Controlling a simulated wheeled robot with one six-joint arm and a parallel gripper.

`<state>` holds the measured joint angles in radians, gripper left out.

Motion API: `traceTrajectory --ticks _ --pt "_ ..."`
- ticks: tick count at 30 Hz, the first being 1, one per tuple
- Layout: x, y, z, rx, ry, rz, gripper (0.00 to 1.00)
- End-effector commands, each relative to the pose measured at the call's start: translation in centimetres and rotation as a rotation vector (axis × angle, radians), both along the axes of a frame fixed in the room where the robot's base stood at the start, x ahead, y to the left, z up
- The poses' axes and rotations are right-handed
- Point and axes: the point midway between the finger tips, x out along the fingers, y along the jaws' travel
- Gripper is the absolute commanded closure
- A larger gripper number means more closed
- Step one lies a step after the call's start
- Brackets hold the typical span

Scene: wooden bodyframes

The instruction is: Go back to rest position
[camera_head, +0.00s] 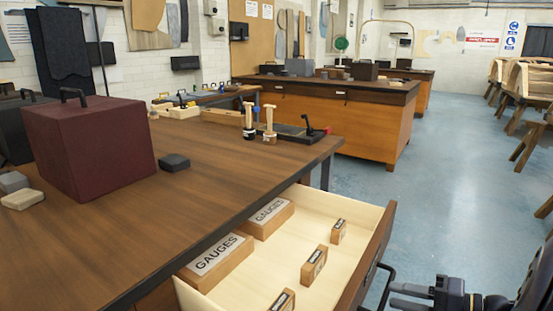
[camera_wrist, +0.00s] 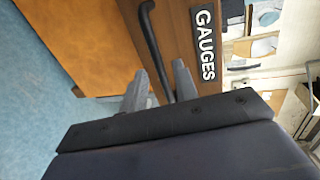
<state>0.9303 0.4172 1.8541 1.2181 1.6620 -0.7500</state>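My gripper (camera_head: 396,296) is at the lower right of the head view, close to the black handle (camera_head: 384,277) of the pulled-out drawer (camera_head: 362,262). In the wrist view the two grey fingers of my gripper (camera_wrist: 160,72) stand apart. The lower part of the black handle (camera_wrist: 153,40) shows in the gap between them, and I see no firm contact. The wooden drawer front with its GAUGES label (camera_wrist: 205,45) is just beyond the fingertips.
The open drawer holds wooden boxes labelled GAUGES (camera_head: 215,258) and several smaller labelled blocks (camera_head: 314,264). A dark red case (camera_head: 90,150) stands on the workbench (camera_head: 200,190). Blue floor (camera_head: 450,170) is clear to the right, with wooden frames (camera_head: 525,85) at the far right.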

Motion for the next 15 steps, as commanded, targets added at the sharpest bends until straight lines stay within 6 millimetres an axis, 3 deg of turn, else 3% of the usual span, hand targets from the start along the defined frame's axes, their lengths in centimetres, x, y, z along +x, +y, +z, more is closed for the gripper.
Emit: traceTrajectory --ticks 6,15 --pt "1.6 2.3 -0.7 0.000 0.000 0.003 0.72" --pt "2.2 3.0 -0.7 0.000 0.000 -0.001 0.72"
